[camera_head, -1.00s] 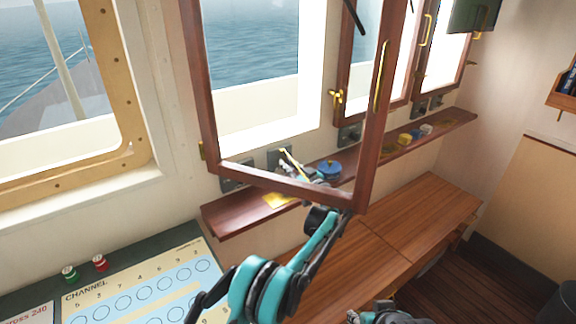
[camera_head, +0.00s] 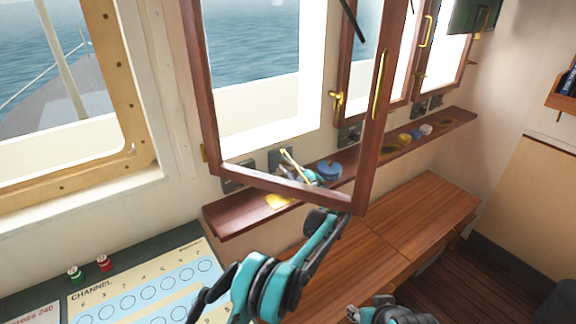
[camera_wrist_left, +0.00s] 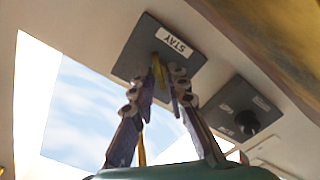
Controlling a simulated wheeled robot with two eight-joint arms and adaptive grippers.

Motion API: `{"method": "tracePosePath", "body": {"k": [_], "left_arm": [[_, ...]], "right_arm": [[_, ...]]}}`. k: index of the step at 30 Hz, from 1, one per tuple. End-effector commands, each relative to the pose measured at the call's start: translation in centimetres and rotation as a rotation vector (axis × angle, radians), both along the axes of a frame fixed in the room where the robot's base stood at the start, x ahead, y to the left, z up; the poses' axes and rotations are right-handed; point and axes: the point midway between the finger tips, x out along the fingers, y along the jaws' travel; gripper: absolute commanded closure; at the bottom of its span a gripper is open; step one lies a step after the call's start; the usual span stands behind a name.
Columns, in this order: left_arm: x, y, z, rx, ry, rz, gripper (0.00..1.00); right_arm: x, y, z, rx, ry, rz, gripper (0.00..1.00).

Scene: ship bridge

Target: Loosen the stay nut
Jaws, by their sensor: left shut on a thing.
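A dark plate labelled STAY (camera_wrist_left: 160,50) is fixed to the wall in the left wrist view, and it also shows small under the window in the head view (camera_head: 278,157). A thin yellow stay part (camera_wrist_left: 158,72) stands out from this plate. My left gripper (camera_wrist_left: 156,84) has its fingertips closed around the yellow part, close to the plate. In the head view my left gripper (camera_head: 310,177) shows through the open wooden window frame (camera_head: 372,130), above the sill shelf. The nut itself is largely hidden by the fingers.
A second dark plate with a black knob (camera_wrist_left: 246,122) sits beside the stay plate. The shelf (camera_head: 232,219) holds a blue round item (camera_head: 328,167) and small coloured items farther right. A channel panel (camera_head: 140,285) lies lower left. The wooden bench (camera_head: 400,235) is clear.

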Motion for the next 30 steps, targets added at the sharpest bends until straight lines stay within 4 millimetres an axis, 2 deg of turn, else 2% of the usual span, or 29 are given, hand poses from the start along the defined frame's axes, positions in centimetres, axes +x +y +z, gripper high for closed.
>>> {"method": "tracePosePath", "body": {"k": [18,30], "left_arm": [[-0.10,0.08,-0.31,-0.460,-0.305,0.000,1.00],[-0.12,0.09,-0.44,-0.618,-0.411,0.001,1.00]], "right_arm": [[0.00,0.00,0.74,0.000,0.000,0.000,0.60],[-0.01,0.00,0.87,0.000,0.000,0.000,0.60]]}}
